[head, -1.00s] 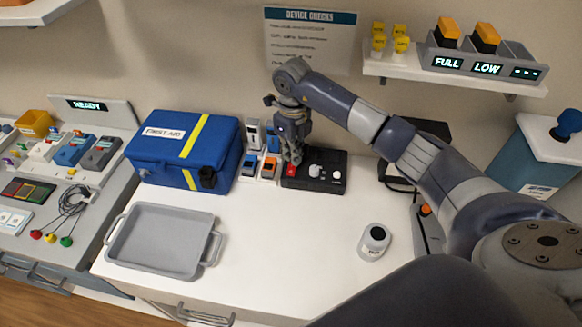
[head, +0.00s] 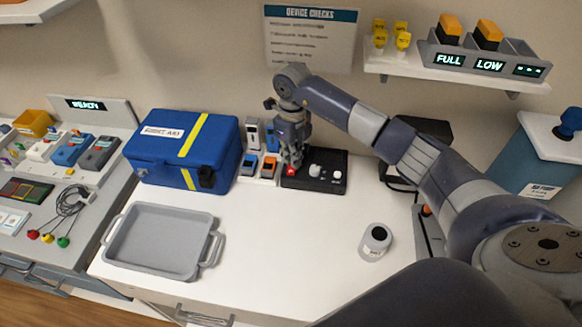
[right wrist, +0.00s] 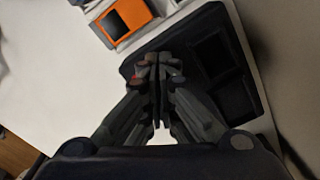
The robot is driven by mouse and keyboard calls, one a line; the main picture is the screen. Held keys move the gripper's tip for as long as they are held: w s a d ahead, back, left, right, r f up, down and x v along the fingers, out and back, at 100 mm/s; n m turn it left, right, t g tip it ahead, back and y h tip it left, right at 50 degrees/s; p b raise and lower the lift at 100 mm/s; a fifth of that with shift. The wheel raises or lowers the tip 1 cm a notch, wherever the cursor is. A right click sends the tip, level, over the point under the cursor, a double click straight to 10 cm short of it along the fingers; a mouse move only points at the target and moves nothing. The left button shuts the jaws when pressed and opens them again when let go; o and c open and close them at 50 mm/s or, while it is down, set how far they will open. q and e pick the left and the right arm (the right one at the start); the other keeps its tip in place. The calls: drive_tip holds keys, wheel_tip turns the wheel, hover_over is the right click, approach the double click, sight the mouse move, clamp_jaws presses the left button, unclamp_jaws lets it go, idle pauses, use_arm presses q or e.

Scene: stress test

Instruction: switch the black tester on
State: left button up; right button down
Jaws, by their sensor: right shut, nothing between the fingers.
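The black tester (head: 326,181) lies flat on the white counter against the wall, with a red switch (head: 291,171) at its left end and pale knobs on top. My right gripper (head: 294,163) is shut and empty, pointing down at the red switch. Its fingertips are at or just above the switch; I cannot tell whether they touch. In the right wrist view the shut fingers (right wrist: 157,65) cover part of the tester (right wrist: 237,95), and only a bit of red shows beside them. The switch position is not readable. My left gripper is not in view.
Small orange and blue devices (head: 269,167) and a blue first aid case (head: 186,150) stand close left of the tester. A grey tray (head: 160,267) and a grey canister (head: 376,242) are on the counter. The middle front is clear.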

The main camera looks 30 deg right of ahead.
drive_tip(key=shift+s+f, duration=0.1)
drive_tip(key=shift+f, duration=0.2)
drive_tip(key=shift+r, duration=0.15)
drive_tip(key=shift+d+r+p, duration=0.1)
drive_tip(key=shift+r+p, duration=0.5)
drive_tip(key=shift+r, duration=0.3)
drive_tip(key=shift+r+p, duration=1.45)
drive_tip(key=shift+r, duration=1.05)
drive_tip(key=shift+f, duration=0.1)
